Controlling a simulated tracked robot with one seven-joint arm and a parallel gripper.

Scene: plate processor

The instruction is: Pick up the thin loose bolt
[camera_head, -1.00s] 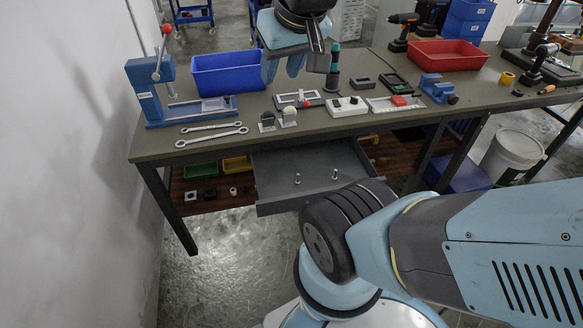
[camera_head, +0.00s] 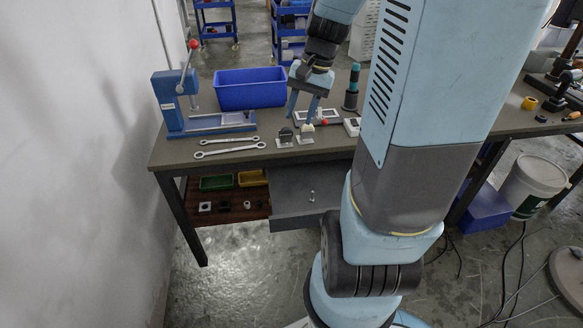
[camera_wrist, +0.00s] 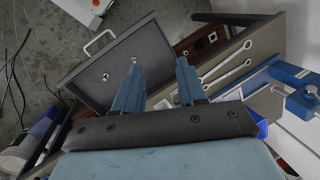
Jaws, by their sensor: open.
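The grey drawer (camera_head: 290,207) is pulled out below the bench. One pale bolt (camera_head: 312,196) stands upright in it in the head view; my arm hides the drawer's right part. The wrist view shows two small bolts, one nearer the handle (camera_wrist: 106,76) and one nearer my finger (camera_wrist: 133,60), in the drawer (camera_wrist: 150,40). I cannot tell which is thinner. My gripper (camera_head: 301,114) is open and empty, above the bench top near its front. Its two blue fingers also show apart in the wrist view (camera_wrist: 159,64).
A blue press (camera_head: 185,105), a blue bin (camera_head: 250,88) and two wrenches (camera_head: 230,146) are on the bench. Two small stands (camera_head: 285,138) (camera_head: 306,134) are near the bench's front edge. A white bucket (camera_head: 530,185) is on the floor at right. Clear floor lies before the drawer.

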